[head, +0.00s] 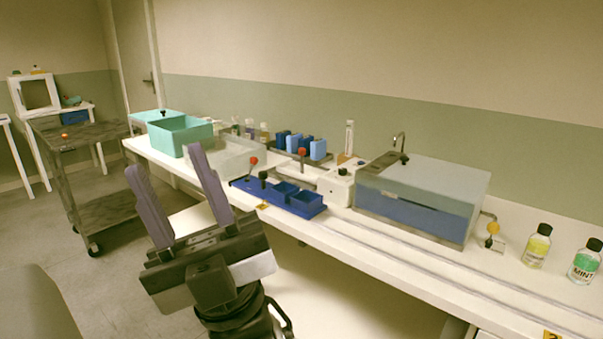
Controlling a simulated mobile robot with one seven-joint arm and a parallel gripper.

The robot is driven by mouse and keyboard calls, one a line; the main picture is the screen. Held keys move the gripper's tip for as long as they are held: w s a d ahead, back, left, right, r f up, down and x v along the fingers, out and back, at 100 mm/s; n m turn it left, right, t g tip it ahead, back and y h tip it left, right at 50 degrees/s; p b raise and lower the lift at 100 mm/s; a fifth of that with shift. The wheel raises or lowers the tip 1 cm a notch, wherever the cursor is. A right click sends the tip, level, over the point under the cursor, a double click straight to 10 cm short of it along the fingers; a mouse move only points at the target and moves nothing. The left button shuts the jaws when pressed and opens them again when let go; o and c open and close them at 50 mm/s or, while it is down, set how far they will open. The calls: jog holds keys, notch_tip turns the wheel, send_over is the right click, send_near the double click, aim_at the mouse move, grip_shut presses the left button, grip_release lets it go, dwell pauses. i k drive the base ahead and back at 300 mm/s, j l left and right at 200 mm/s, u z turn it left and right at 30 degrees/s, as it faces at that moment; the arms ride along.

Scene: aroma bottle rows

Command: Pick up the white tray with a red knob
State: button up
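A pale, see-through white tray (222,158) stands on the bench left of centre. One red knob (253,160) on a thin stem rises at its front right, near the blue tray; I cannot tell which it belongs to. A second red knob (302,152) stands on a stem further right, above a low pale piece (297,171) partly hidden behind the blue tray. My gripper (166,160) is in front of the bench, left of the blue tray. Its two purple fingers are apart with nothing between them.
A blue compartment tray (308,212) with a black knob lies at the bench front. Blue bottles (296,144) stand behind it. Teal bins (180,137) are at left, a grey-blue box (415,215) at right. Yellow (537,247) and green (584,262) bottles stand far right. A dark cart (72,140) stands left.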

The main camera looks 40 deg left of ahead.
aim_at(302, 162)
jog(key=i+j, duration=0.1)
jog(key=j, duration=0.35)
jog(key=i+j+u, duration=0.1)
jog(key=j, duration=0.3)
jog(key=i+j, duration=0.15)
jog(key=j, duration=0.3)
jog(key=i+j+u, duration=0.1)
jog(key=j, duration=0.3)
jog(key=i+j, duration=0.15)
jog(key=j, duration=0.25)
jog(key=i+j+u, duration=0.1)
jog(key=j, duration=0.3)
jog(key=i+j, duration=0.2)
jog(key=j, duration=0.2)
jog(key=i+j, duration=0.1)
jog(key=i, duration=0.9)
jog(key=j+u, duration=0.05)
